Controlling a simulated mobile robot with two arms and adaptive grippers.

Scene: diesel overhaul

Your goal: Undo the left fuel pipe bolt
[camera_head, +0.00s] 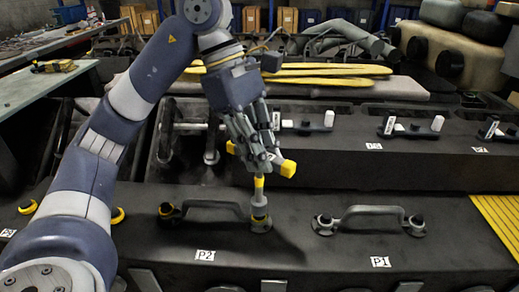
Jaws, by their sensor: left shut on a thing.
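My left gripper (256,148) is shut on a T-handled tool (287,168) with yellow handle ends. The tool's shaft, with a yellow band, points down to the bolt at the right end of the grey fuel pipe (213,205) above label P2 (204,255). The tool's lower end appears to sit on that bolt (261,224), which has a yellow ring and is mostly hidden. The pipe's left-end bolt (167,210) is dark with some yellow and stands free. My right gripper is not in view.
A second pipe (370,211) with dark bolts lies to the right by label P1 (380,262). Yellow-ringed bolts (28,207) show at the left beside my arm. A raised engine block (400,160) stands behind the pipes. A yellow ribbed panel (500,218) is at the right.

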